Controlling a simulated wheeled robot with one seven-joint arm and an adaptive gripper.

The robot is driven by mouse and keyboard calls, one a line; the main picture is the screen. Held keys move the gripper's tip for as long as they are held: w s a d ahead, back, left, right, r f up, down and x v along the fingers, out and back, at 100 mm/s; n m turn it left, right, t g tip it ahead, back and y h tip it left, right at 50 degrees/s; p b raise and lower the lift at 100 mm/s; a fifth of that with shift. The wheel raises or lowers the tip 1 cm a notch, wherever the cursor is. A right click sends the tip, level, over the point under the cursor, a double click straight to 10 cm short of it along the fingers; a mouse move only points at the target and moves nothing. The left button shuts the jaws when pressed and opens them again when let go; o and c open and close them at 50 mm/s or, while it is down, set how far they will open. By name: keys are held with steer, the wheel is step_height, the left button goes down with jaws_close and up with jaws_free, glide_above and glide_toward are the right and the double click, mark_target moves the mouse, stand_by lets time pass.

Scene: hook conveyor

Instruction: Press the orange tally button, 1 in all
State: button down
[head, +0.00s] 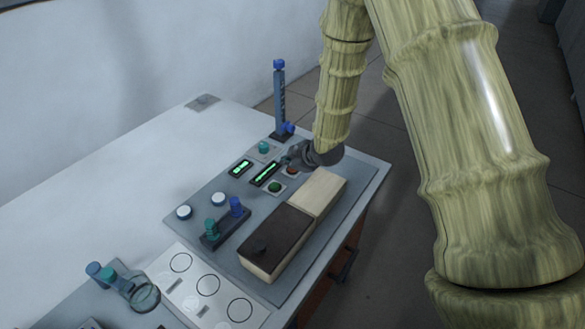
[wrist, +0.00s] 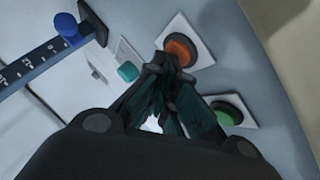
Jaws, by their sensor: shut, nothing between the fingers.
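The orange tally button (wrist: 180,50) is a round cap on a white square plate, near the top middle of the wrist view. In the head view the orange button (head: 290,170) shows small beside my gripper (head: 287,160). My gripper also shows in the wrist view (wrist: 170,62), with its fingers shut and empty. Its fingertips overlap the lower edge of the orange button in the picture; I cannot tell whether they touch it. A green button (wrist: 228,112) on its own white plate lies just to the right of the fingers and also shows in the head view (head: 275,187).
Two small green-lit displays (head: 264,174) sit left of the gripper. A teal knob (wrist: 127,71) and a blue post with a scale (head: 279,95) stand behind. A dark and cream box (head: 275,238) lies in front. White buttons (head: 184,211) are further left.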

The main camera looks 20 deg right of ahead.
mark_target(290, 170)
steer(key=shift+r+p, duration=0.55)
steer(key=shift+r, duration=0.25)
step_height(290, 170, up, 5)
steer(key=p, duration=0.3)
stand_by(0.3)
stand_by(0.7)
